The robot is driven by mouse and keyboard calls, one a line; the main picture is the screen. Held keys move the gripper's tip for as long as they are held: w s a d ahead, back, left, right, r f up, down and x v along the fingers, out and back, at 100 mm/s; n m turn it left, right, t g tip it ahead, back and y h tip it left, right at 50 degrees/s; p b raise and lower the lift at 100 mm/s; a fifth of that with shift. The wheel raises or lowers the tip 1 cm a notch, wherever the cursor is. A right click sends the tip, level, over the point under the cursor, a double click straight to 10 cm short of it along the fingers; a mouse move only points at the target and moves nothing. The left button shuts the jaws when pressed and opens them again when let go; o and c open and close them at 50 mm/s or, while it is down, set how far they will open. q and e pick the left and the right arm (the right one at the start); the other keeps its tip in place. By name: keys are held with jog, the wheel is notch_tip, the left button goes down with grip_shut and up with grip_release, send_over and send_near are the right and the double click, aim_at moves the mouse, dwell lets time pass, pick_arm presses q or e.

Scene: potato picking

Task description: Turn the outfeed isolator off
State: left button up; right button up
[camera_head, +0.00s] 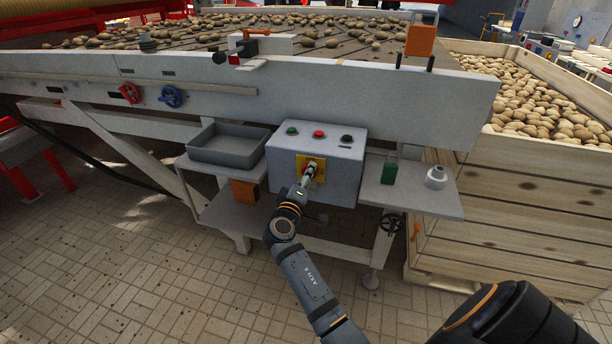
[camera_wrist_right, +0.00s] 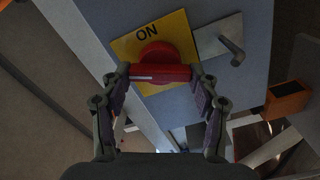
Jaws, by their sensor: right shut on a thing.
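The isolator is a red rotary knob (camera_wrist_right: 157,54) on a yellow plate (camera_wrist_right: 180,25) marked "ON", on the front of a grey control box (camera_head: 340,175). In the wrist view the knob's red handle, with a white line at one end, lies across between my right gripper's fingers (camera_wrist_right: 160,78). My right gripper (camera_head: 308,175) is shut on this handle, one finger at each end. In the head view the gripper covers part of the yellow plate (camera_head: 319,164). The "ON" word stays visible beside the knob. My left gripper is not in view.
A metal bracket (camera_wrist_right: 220,40) sits beside the yellow plate. The box top has green, red and black buttons (camera_head: 318,134). A grey tray (camera_head: 228,150) stands left; a shelf (camera_head: 420,200) with a green item (camera_head: 389,172) lies right. A potato crate (camera_head: 500,200) is farther right.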

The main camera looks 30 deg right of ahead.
jog(key=n+p, duration=0.1)
jog(key=n, duration=0.3)
jog(key=shift+n+p, duration=0.35)
jog(key=shift+n, duration=0.05)
dwell(0.4)
jog(key=o, duration=1.1)
jog(key=shift+o, duration=0.2)
